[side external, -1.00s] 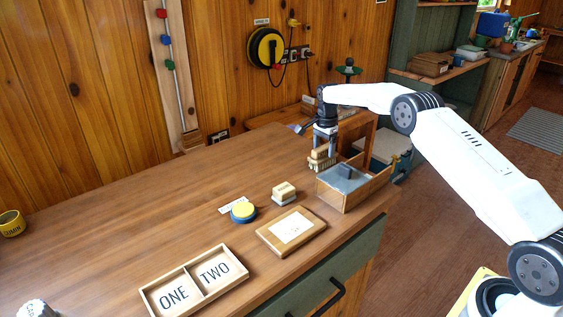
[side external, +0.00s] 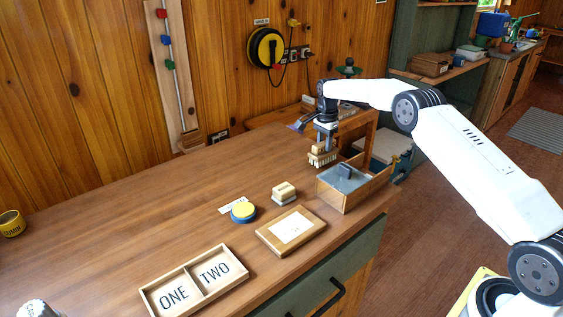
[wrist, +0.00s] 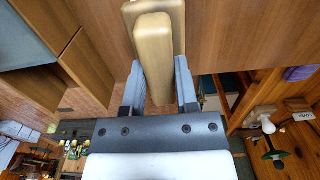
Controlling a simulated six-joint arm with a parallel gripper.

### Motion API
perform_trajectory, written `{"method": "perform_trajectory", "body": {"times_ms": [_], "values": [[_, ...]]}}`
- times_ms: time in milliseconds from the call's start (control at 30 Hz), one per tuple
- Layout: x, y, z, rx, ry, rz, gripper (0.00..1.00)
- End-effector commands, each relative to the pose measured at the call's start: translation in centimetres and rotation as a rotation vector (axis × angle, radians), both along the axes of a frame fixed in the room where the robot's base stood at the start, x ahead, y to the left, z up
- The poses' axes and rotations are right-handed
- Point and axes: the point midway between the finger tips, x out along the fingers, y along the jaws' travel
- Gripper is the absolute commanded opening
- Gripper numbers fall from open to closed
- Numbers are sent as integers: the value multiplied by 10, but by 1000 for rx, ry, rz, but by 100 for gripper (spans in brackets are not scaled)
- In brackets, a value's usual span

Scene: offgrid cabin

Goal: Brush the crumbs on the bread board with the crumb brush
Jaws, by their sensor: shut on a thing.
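My gripper (side external: 324,143) is shut on the crumb brush (side external: 322,159), which has a wooden handle and pale bristles facing down. It is held at the back right of the counter, beside the wooden box, apparently just above the counter. In the wrist view, the brush's wooden handle (wrist: 154,45) sits between the two grey fingers of my gripper (wrist: 158,78); its bristles are hidden there. The bread board (side external: 268,235) appears to be the flat wooden board with a white patch, near the counter's front edge. Crumbs are too small to tell.
A wooden box (side external: 343,197) with a grey interior stands right of the brush. A small wood-topped block (side external: 284,192), a yellow-and-blue round item (side external: 243,212) and a ONE/TWO tray (side external: 195,283) stand around the board. The counter's left middle is clear.

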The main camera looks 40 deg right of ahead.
Motion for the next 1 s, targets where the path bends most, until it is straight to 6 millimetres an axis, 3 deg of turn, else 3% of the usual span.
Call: {"method": "perform_trajectory", "body": {"times_ms": [700, 1000], "values": [[0, 0, 41, -1, -2, 0, 0], [0, 0, 45, 0, -1, 0, 0]]}}
